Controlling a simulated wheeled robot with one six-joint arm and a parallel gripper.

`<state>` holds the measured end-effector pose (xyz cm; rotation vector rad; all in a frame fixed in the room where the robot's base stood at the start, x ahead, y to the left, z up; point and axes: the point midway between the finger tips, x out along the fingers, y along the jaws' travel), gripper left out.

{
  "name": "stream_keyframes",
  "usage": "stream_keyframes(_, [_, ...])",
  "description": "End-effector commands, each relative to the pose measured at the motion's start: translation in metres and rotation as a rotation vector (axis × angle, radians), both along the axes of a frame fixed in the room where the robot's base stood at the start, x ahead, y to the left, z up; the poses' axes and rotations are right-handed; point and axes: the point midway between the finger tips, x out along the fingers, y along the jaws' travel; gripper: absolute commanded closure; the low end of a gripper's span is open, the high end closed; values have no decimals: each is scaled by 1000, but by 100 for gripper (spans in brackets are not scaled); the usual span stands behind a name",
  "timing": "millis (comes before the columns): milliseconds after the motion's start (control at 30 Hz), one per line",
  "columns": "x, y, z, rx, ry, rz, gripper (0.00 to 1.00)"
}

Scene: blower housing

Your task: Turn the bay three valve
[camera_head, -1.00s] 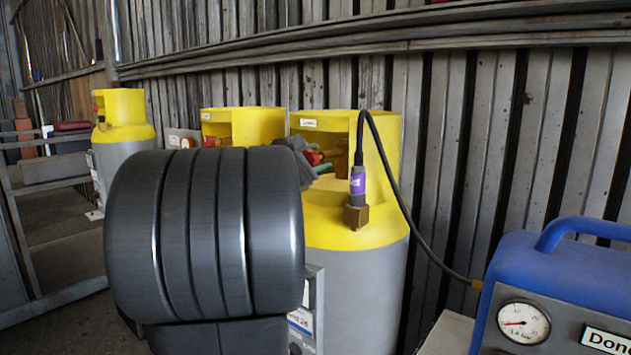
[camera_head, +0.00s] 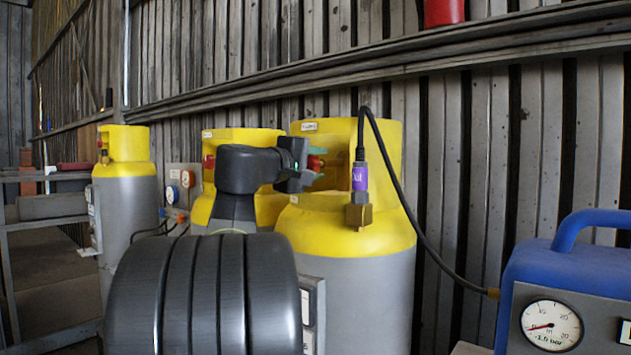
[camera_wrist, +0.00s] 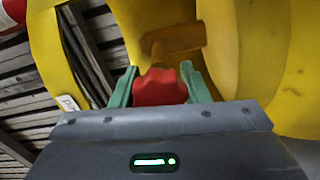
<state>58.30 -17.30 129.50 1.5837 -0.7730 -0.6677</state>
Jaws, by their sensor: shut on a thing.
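A red valve knob (camera_wrist: 160,88) sits on a brass valve stem (camera_wrist: 172,42) inside a yellow cylinder collar, seen in the wrist view. My gripper (camera_wrist: 158,84) has its green fingers on both sides of the knob, shut on it. In the head view my gripper (camera_head: 316,168) reaches from the left into the opening of the collar of the nearest grey-and-yellow cylinder (camera_head: 360,280). Only a bit of the red knob (camera_head: 314,162) shows there. The small label on this collar is too small to read.
A black hose (camera_head: 428,238) runs from a purple-banded fitting (camera_head: 359,180) on the nearest cylinder to a blue machine (camera_head: 570,268) with a round gauge (camera_head: 551,325). Other yellow-topped cylinders (camera_head: 125,195) stand to the left. A corrugated wall (camera_head: 480,160) closes off the back.

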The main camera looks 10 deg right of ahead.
Motion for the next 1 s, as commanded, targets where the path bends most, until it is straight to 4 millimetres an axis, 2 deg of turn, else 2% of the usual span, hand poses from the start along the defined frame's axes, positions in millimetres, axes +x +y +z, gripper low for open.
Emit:
stream_keyframes(33, [0, 0, -7, 28, -34, -1, 81])
stream_keyframes(500, [0, 0, -3, 230, -291, -1, 81])
stream_keyframes(1000, [0, 0, -1, 287, -361, -2, 81])
